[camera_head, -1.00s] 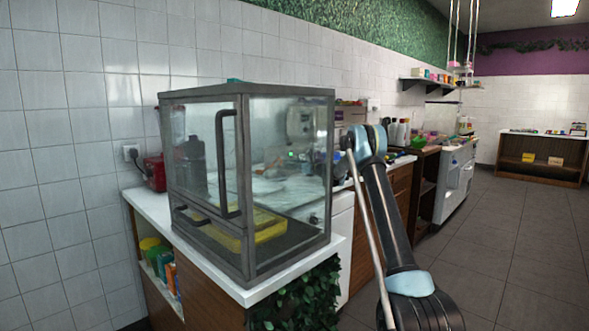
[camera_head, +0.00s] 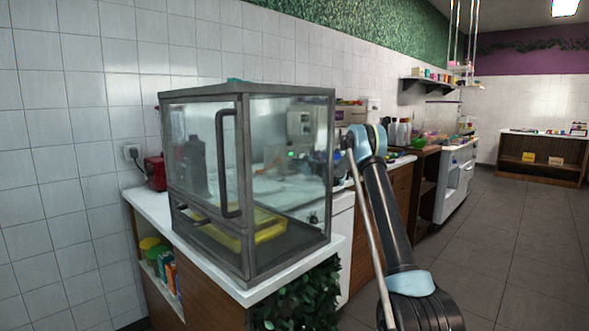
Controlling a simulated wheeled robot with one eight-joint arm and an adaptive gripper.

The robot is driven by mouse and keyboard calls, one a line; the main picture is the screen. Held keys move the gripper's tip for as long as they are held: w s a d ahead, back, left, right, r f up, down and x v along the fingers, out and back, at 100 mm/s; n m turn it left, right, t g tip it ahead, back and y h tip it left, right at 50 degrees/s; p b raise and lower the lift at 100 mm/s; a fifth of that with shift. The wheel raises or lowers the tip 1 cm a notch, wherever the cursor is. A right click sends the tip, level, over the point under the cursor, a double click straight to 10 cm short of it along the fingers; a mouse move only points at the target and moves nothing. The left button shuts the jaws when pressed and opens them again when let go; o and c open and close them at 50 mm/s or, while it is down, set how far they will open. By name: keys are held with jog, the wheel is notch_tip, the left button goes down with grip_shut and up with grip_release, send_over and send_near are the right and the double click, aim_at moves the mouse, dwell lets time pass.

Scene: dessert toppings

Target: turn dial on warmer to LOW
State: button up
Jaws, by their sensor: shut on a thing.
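A grey-framed glass cabinet (camera_head: 247,190) with a tall dark door handle (camera_head: 228,163) stands on the near counter; I cannot tell if it is the warmer. A yellow tray (camera_head: 236,238) shows inside it. Through the glass, a pale machine (camera_head: 301,122) with a small green light is visible on the counter behind. A small dark round spot (camera_head: 313,218) shows low through the glass; I cannot tell if it is a dial. No LOW mark is readable.
The white counter (camera_head: 152,207) has a leafy plant (camera_head: 304,297) below its near corner. A red appliance (camera_head: 156,173) stands behind the cabinet at left. More counters run along the tiled wall into the distance. The grey floor (camera_head: 520,235) at right is clear.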

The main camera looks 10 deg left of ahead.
jog(key=shift+n, duration=1.5)
jog(key=o, duration=1.1)
jog(key=shift+c, duration=0.2)
jog(key=v, duration=1.2)
jog(key=shift+f, duration=0.15)
